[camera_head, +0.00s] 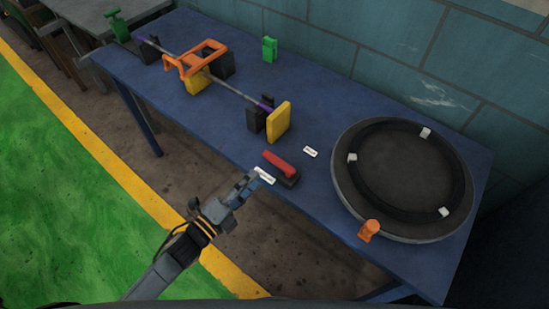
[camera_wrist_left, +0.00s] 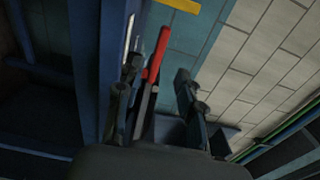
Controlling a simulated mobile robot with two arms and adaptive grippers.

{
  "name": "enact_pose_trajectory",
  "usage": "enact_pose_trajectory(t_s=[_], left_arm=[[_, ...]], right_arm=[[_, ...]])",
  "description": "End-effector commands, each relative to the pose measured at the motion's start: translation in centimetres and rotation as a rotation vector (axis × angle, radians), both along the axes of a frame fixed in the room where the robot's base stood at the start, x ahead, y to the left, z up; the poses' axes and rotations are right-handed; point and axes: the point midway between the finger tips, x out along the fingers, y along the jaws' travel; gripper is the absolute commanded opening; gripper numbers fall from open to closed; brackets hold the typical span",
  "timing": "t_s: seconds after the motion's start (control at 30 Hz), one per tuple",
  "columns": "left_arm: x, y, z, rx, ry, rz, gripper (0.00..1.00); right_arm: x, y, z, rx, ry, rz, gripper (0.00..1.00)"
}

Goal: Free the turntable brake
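The round dark turntable (camera_head: 412,180) lies on the right end of the blue table, with white blocks on its inner ring. An orange knob (camera_head: 369,230) stands at its near edge. A red lever (camera_head: 280,164) lies along a black base (camera_head: 290,180) near the table's front edge; I cannot tell which part is the brake. My left gripper (camera_head: 250,183) is just left of and in front of the lever. In the left wrist view its fingers (camera_wrist_left: 157,95) are apart with nothing held, and the red lever (camera_wrist_left: 156,55) shows beyond, between them. My right gripper is not visible.
White labels lie by the lever (camera_head: 265,175) and behind it (camera_head: 310,151), too small to read. A rod (camera_head: 235,91) with an orange frame (camera_head: 194,59) and yellow blocks (camera_head: 279,121) stands farther left on the blue table (camera_head: 325,95). A tiled wall (camera_head: 390,45) closes the back.

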Motion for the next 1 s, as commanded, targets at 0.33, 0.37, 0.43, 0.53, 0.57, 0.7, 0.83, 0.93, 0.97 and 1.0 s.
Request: enact_pose_trajectory(t_s=[0.33, 0.37, 0.43, 0.53, 0.57, 0.7, 0.83, 0.93, 0.97, 1.0], left_arm=[[5.7, -4.6, 0.2, -0.002, 0.0, 0.001, 0.38], [6.0, -4.8, 0.1, -0.002, 0.0, 0.001, 0.38], [6.7, -5.4, 0.1, -0.002, 0.001, 0.001, 0.38], [7.3, -5.9, 0.0, -0.002, 0.003, 0.001, 0.38], [7.4, -6.0, 0.0, -0.001, 0.003, 0.001, 0.38], [7.7, -6.2, -0.1, -0.001, 0.003, 0.001, 0.38], [7.7, -6.2, -0.1, -0.001, 0.003, 0.001, 0.38], [7.7, -6.2, -0.1, -0.001, 0.003, 0.001, 0.32], [7.7, -6.2, -0.1, -0.001, 0.003, 0.001, 0.26], [7.7, -6.2, -0.1, -0.001, 0.003, 0.001, 0.17]], right_arm=[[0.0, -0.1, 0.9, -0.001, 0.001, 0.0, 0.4], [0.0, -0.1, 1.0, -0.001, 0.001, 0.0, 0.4], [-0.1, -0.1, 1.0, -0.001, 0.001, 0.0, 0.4], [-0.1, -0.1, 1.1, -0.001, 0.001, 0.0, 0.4], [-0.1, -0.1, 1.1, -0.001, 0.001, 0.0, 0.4], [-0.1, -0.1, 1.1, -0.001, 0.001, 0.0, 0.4], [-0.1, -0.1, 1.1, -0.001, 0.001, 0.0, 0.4], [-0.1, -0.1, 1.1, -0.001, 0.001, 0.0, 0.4], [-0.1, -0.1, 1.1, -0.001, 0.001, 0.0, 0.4], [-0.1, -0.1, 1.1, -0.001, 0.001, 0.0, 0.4]])
